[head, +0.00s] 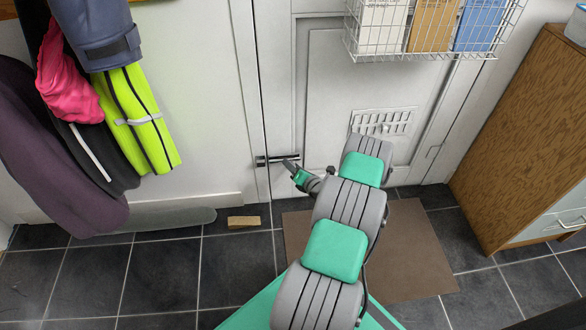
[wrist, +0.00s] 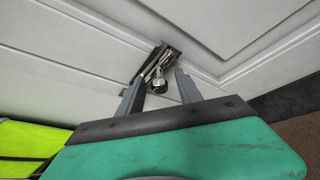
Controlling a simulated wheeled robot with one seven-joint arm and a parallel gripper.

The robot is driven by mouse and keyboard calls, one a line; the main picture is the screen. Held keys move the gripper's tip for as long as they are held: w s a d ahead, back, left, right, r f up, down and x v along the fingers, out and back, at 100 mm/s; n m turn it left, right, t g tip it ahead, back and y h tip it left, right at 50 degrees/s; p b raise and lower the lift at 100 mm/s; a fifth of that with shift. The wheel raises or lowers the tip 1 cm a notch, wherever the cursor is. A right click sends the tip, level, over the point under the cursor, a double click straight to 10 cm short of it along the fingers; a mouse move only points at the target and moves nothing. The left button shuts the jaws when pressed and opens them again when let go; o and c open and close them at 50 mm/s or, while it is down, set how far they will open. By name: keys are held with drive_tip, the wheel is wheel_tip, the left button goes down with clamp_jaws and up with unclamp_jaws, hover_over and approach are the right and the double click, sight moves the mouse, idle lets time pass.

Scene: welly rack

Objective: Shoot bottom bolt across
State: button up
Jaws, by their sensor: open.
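The bottom bolt (head: 268,160) is a dark metal slide bolt low on the white door (head: 321,114), near its left edge where it meets the frame. In the wrist view the bolt (wrist: 156,65) shows as shiny metal with a round knob (wrist: 158,85). My gripper (head: 291,164) is at the right end of the bolt in the head view. In the wrist view my gripper (wrist: 158,84) is open, with one finger on each side of the knob. I cannot tell whether either finger touches it. How far the bolt sits across the frame is unclear.
A wire basket (head: 424,56) with boxes hangs on the door above a vent (head: 384,121). Coats (head: 60,130) hang at left. A wooden wedge (head: 244,222) lies on the tiles, and a brown mat (head: 420,250) is under my arm. A wooden cabinet (head: 520,140) stands right.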

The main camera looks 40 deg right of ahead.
drive_tip(key=shift+c, duration=0.2)
clamp_jaws()
idle(1.1)
